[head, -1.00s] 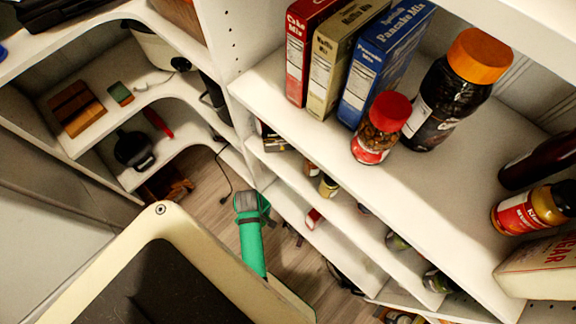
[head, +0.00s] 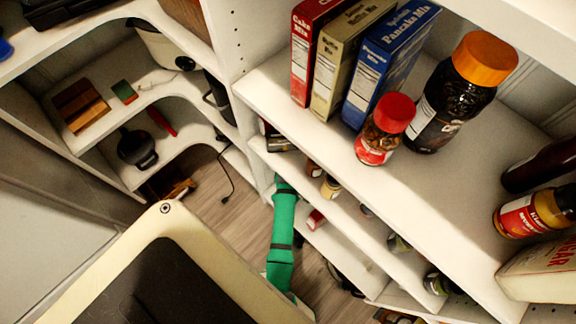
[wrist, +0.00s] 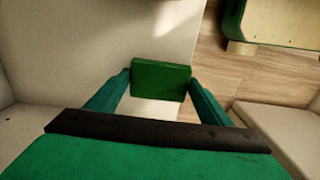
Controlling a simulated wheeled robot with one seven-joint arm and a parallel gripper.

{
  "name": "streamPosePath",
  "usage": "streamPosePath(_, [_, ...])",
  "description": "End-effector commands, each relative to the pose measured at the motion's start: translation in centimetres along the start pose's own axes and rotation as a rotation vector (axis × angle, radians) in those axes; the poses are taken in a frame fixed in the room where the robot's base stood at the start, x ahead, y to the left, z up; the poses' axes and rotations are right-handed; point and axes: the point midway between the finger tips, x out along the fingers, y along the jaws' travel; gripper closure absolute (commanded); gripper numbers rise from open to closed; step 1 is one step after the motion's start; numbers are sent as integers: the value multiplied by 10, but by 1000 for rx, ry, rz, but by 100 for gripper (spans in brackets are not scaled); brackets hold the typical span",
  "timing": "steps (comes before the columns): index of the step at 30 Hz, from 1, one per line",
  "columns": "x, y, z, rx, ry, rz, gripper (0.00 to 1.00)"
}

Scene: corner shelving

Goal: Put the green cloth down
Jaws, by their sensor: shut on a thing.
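The green cloth (wrist: 160,78) shows in the wrist view as a small, flat, dark green block. My gripper (wrist: 159,84) is shut on it, one finger at each side. Below it is a pale shelf surface (wrist: 110,45); I cannot tell whether the cloth touches it. In the head view my green arm reaches down to the lower shelves on the right-hand unit, and its end and the cloth are hidden there.
Wooden floor (wrist: 215,75) shows right of the pale surface. In the head view, the upper shelf (head: 290,112) holds boxes, a red-lidded jar (head: 384,130) and an orange-lidded jar (head: 460,90). Left shelves hold a wooden block (head: 80,105) and a dark pot (head: 138,148).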

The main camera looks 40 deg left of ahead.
Motion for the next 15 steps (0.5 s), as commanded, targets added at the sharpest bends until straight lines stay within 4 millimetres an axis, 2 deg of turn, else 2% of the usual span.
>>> streamPosePath(4, [12, 1, 0, 1, 1, 2, 47])
streamPosePath(15, [15, 1, -1, 1, 1, 2, 47])
